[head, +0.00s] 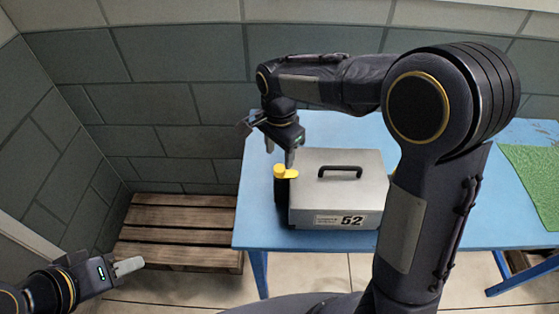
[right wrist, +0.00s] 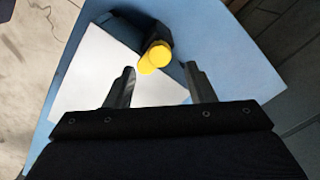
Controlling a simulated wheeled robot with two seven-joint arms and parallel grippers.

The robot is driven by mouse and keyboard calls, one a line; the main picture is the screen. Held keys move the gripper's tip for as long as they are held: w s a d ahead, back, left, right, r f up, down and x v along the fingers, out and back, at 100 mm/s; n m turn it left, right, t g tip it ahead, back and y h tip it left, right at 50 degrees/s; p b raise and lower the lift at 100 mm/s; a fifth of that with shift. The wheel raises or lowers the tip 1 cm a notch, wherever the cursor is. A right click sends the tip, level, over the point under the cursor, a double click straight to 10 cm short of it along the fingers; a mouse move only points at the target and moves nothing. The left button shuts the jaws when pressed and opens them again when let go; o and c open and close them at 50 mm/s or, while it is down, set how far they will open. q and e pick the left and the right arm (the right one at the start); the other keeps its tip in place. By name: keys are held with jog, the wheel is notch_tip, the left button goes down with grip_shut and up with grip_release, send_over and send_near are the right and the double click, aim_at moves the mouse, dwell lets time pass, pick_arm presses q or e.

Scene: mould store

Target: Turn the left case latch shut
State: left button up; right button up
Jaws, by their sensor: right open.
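The grey case (head: 325,188) stands on the blue table, with a black handle on its lid and a "52" label on its front. The left latch (head: 286,172) is a yellow lever on a black post at the case's left side, its arm pointing right toward the lid. My right gripper (head: 280,152) is open and empty just above this latch. In the right wrist view the yellow latch (right wrist: 160,55) shows between and beyond the fingers (right wrist: 160,72). My left gripper (head: 128,266) is low at the left, far from the case; its finger gap cannot be made out.
A wooden pallet (head: 180,235) lies on the floor to the left. A block wall stands behind.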

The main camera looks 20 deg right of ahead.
aim_at(281, 169)
jog(key=shift+r, duration=1.5)
jog(key=shift+s+d, duration=0.2)
jog(key=s+d+r+n+t+y, duration=0.1)
jog(key=s+d+n, duration=0.3)
jog(key=s, duration=0.6)
jog(key=s+d+r+n+t+y, duration=0.1)
jog(key=s+d+n+t+y, duration=0.2)
jog(key=s+n, duration=0.3)
jog(key=s+t, duration=0.1)
jog(key=s, duration=0.4)
jog(key=shift+d, duration=0.35)
jog(key=shift+s+f+n+t, duration=0.35)
jog(key=shift+s+n+t, duration=0.05)
